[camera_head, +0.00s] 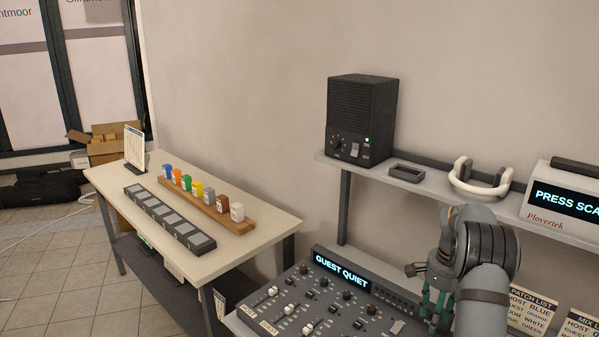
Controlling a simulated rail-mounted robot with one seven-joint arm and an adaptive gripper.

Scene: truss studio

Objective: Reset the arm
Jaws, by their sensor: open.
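My arm (478,262) rises at the lower right, in front of the shelf and over the right side of the mixing console (335,305). My gripper (434,300) hangs from it with teal fingers pointing down. It is open, and no object shows between the fingers. The fingertips are near the console's right edge; I cannot tell their exact height above it. The console's display reads "GUEST QUIET".
A table (262,245) at left holds a wooden rack (232,222) of coloured blocks and a dark slotted strip (165,215). A shelf (425,190) carries a black speaker (361,118), a small tray (407,172), white headphones (480,185) and a display box (562,205). List cards (530,310) stand at lower right.

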